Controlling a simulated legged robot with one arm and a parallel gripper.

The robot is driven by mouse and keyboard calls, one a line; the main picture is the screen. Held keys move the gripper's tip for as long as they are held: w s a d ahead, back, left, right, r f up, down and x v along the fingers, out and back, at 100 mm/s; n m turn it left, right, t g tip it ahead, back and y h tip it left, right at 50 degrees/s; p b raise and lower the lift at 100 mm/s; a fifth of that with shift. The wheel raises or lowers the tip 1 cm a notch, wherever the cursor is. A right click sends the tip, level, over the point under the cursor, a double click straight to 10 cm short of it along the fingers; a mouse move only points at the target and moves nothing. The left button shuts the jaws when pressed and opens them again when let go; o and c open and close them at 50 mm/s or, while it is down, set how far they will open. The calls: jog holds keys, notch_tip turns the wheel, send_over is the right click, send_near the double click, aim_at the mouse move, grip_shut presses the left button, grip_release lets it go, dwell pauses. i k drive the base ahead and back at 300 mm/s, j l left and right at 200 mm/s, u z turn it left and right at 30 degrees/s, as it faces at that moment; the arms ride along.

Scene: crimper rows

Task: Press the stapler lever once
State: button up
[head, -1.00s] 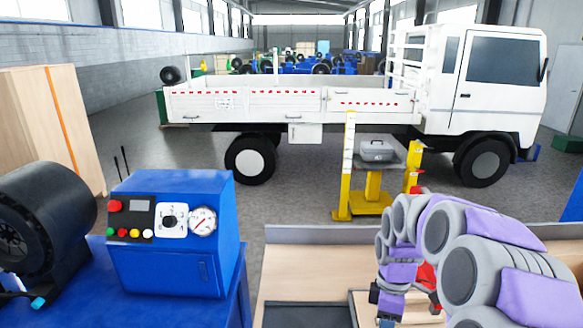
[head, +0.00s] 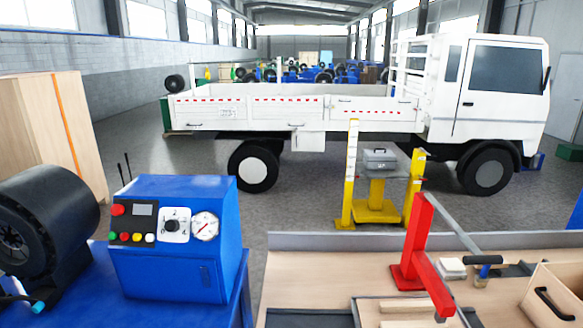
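A red upright stand (head: 418,240) on a red base is on the wooden workbench at the lower right. A grey bar (head: 455,225) slopes down to the right from the top of the stand, and I take it to be the stapler lever. A dark and blue piece (head: 485,261) lies near the bar's low end; whether they are joined is hard to tell. My gripper and arm are out of the picture.
A wooden drawer box (head: 555,295) with a black handle is at the bench's right. A pale block (head: 452,267) lies beside the stand. A blue machine (head: 175,240) with a gauge fills the lower left. A white truck (head: 360,120) stands behind.

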aim_at(479, 257)
jog(key=z, duration=0.75)
